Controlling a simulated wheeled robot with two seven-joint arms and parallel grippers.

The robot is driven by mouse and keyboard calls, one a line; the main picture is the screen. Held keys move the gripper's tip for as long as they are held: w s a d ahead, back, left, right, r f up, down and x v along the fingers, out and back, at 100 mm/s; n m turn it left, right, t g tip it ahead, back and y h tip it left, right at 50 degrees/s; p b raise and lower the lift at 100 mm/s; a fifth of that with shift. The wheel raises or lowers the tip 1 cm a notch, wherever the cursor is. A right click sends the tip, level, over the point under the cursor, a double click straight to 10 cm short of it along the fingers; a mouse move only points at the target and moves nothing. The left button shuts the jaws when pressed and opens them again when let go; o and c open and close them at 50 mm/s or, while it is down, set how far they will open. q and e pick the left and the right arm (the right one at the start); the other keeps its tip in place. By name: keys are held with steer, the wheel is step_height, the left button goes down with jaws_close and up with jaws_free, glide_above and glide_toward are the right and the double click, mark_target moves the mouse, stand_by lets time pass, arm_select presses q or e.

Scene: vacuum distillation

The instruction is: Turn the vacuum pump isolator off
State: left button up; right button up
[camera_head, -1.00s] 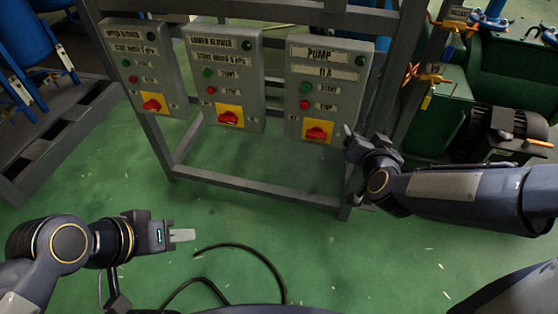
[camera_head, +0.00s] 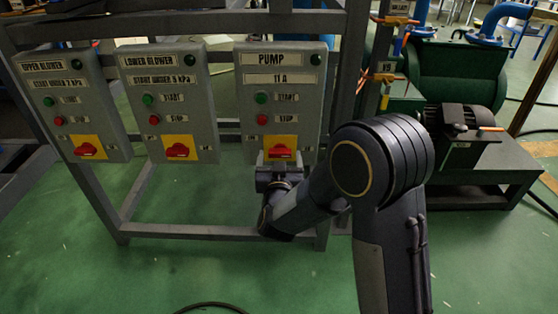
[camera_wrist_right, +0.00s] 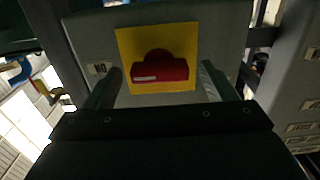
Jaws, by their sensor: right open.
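The pump box (camera_head: 281,75) is grey, labelled PUMP and 11 A, at the right of three boxes in the head view. Its red isolator knob (camera_head: 280,152) sits on a yellow plate low on the box. In the right wrist view the knob (camera_wrist_right: 160,71) has its handle lying roughly horizontal, with a pale mark at its left end. My right gripper (camera_head: 279,163) is at the knob's lower edge. In the wrist view its open fingers (camera_wrist_right: 160,82) stand left and right of the knob, apart from it. My left gripper is out of the head view.
The lower blower box (camera_head: 170,85) and upper blower box (camera_head: 75,90) hang to the left, each with its own red knob. A grey frame (camera_head: 190,232) carries them. A green pump machine (camera_head: 455,75) stands at the right.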

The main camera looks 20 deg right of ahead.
steer(key=shift+w+d, duration=0.1)
steer(key=shift+w, duration=0.3)
steer(key=c, duration=1)
steer(key=shift+r+n+p, duration=0.15)
steer(key=shift+n+p, duration=1.3)
steer(key=shift+n, duration=0.35)
steer(key=n+p, duration=0.3)
steer(key=n, duration=0.2)
steer(key=shift+n+p, duration=0.3)
steer(key=n+p, duration=0.2)
steer(key=n, duration=0.2)
steer(key=shift+p, duration=0.3)
steer(key=shift+n+p, duration=0.9)
steer(key=shift+n, duration=1.5)
steer(key=shift+f, duration=0.2)
steer(key=o, duration=1)
